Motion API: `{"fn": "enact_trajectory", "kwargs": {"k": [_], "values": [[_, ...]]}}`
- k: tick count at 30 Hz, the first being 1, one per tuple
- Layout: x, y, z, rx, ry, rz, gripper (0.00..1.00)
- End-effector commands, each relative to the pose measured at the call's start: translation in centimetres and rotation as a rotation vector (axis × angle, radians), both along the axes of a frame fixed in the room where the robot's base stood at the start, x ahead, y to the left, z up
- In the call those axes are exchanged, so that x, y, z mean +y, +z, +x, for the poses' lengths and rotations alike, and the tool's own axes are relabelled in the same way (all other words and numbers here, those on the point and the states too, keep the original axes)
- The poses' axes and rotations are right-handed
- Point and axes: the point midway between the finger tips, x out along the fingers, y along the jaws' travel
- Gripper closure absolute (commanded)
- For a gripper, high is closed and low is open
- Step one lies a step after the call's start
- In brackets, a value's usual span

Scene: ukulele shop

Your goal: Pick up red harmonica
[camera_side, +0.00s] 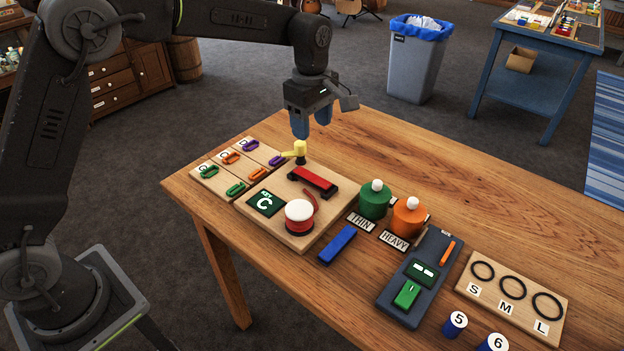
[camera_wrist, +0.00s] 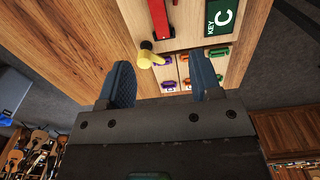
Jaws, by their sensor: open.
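The red harmonica (camera_side: 314,180) appears to be the long red bar with black ends, lying on a square wooden board (camera_side: 262,232). In the wrist view its near part shows as a red bar (camera_wrist: 159,17) at the top, cut off by the frame edge. My gripper (camera_side: 312,120) hangs above the far edge of the board, fingers apart and empty. In the wrist view the blue fingers (camera_wrist: 163,84) frame empty space, with the harmonica beyond them. A yellow lever on a black post (camera_side: 299,150) stands between my gripper and the harmonica.
A red-and-white round knob (camera_side: 299,214) and a green KEY C card (camera_side: 266,202) share the board. Small coloured clips (camera_side: 236,189) lie to its left. A blue block (camera_side: 337,244), green (camera_side: 374,203) and orange (camera_side: 408,218) canisters stand right. The table's right rear is clear.

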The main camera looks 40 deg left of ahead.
Motion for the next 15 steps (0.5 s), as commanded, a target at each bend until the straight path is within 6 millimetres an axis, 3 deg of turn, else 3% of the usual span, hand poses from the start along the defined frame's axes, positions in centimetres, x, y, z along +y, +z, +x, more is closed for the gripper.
{"fn": "enact_trajectory", "kwargs": {"k": [5, 15], "values": [[-0.2, -1.8, 0.5, 0.012, 0.036, 0.001, 0.42], [-0.1, -7.9, 0.4, 0.012, 0.034, 0.001, 0.42]]}}
